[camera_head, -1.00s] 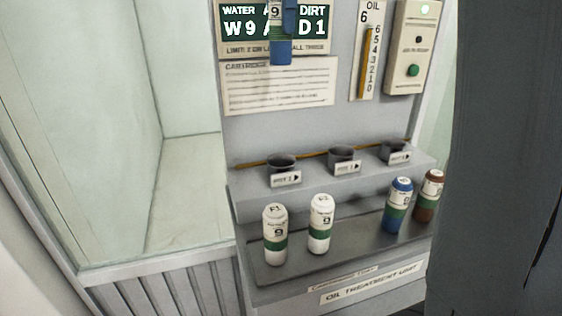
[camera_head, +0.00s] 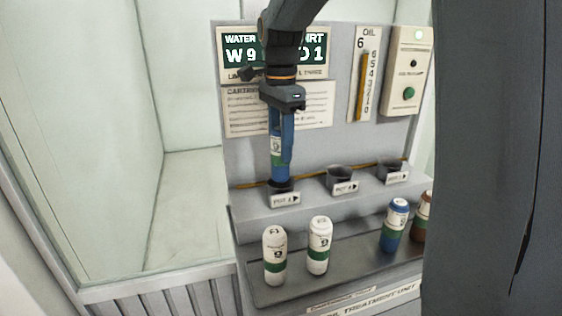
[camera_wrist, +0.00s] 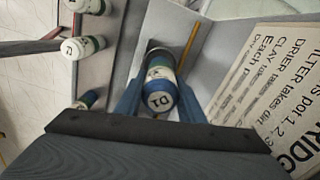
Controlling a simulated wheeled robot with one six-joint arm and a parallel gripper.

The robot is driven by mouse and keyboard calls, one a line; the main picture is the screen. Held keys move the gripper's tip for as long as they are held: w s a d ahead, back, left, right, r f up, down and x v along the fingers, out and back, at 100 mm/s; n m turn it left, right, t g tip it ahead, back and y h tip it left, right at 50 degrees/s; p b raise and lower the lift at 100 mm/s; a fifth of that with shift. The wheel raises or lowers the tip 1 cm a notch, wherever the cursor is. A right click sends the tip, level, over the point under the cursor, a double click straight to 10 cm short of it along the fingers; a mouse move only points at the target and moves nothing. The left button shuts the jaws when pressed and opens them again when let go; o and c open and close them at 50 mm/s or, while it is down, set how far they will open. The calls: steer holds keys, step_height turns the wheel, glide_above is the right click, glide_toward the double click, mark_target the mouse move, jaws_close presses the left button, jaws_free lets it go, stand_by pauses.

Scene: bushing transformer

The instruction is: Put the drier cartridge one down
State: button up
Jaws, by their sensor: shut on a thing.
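My gripper (camera_head: 280,140) points down at the left of the unit, shut on a blue drier cartridge (camera_head: 275,152) with a pale and green label. The cartridge is upright, its lower end at the mouth of the left pot (camera_head: 281,187); I cannot tell how far inside it reaches. In the wrist view, the cartridge end marked D1 (camera_wrist: 160,98) shows between my blue fingers (camera_wrist: 158,108). The middle pot (camera_head: 341,174) and right pot (camera_head: 391,169) look empty.
Two white cartridges (camera_head: 274,256) (camera_head: 319,246), a blue one (camera_head: 395,226) and a partly hidden brown one (camera_head: 424,217) stand on the lower tray (camera_head: 345,268). The back panel (camera_head: 235,155) rises close behind the pots. A gauge (camera_head: 364,78) and button box (camera_head: 407,75) are upper right.

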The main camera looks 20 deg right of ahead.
mark_target(281, 164)
steer(key=shift+f+p, duration=0.35)
steer(key=shift+f, duration=2.25)
steer(key=o, duration=1.3)
steer(key=shift+f, duration=0.15)
step_height(281, 164, up, 12)
steer(key=shift+r+b, duration=0.2)
steer(key=shift+b, duration=0.9)
